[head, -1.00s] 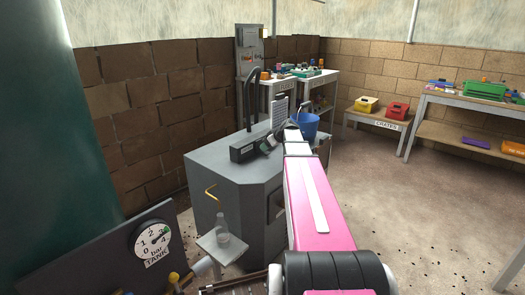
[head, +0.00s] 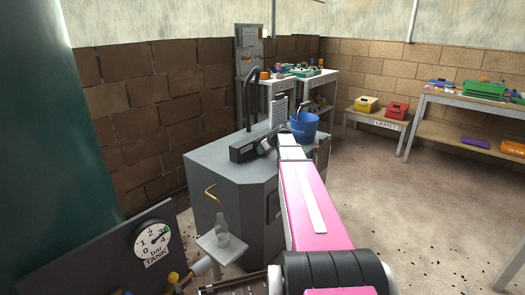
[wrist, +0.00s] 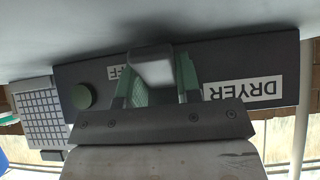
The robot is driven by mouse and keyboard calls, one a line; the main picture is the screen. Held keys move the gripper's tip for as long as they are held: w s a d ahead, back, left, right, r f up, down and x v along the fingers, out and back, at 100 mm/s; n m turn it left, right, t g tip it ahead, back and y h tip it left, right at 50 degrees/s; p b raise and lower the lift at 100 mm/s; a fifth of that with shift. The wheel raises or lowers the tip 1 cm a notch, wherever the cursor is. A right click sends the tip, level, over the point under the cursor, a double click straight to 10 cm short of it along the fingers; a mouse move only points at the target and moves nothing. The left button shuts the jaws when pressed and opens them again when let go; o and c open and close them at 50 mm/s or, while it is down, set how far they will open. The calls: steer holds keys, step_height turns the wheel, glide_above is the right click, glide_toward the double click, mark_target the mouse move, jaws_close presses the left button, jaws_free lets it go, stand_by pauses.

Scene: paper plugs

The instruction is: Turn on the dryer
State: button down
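The dryer control is a dark box with a "DRYER" label, lying on the grey cabinet top in the head view (head: 243,150). In the wrist view the box (wrist: 225,60) appears upside down. It has a round green button or lamp (wrist: 83,96) and a second label (wrist: 119,72) reading "FF", its rest hidden. A pale grey lever or knob (wrist: 152,67) stands at the fingertips of my gripper (wrist: 158,75). The green fingers are apart, one on each side of it. Whether both press on it is not clear. In the head view my arm hides most of the gripper.
A blue bucket (head: 304,126) stands on the grey cabinet (head: 232,185), close right of my gripper. A light grey grid panel (wrist: 42,112) is beside the box. A clear bottle (head: 222,228) and a tank gauge (head: 153,242) are nearer. Open floor lies to the right.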

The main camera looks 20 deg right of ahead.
steer(key=shift+r, duration=0.15)
steer(key=g+h, duration=0.1)
steer(key=g, duration=0.1)
steer(key=r+g+h, duration=0.1)
steer(key=g, duration=0.1)
steer(key=shift+w+r+h, duration=0.15)
steer(key=shift+h, duration=0.25)
steer(key=shift+w+a+r+g+h, duration=0.1)
steer(key=shift+r+g+h, duration=0.25)
steer(key=shift+g+h, duration=0.55)
steer(key=shift+r+g+h, duration=0.3)
steer(key=shift+g+h, duration=0.2)
steer(key=shift+g, duration=0.8)
steer(key=c, duration=0.8)
jaws_free()
step_height(320, 180, up, 11)
steer(key=shift+w+a, duration=0.35)
steer(key=shift+w, duration=0.05)
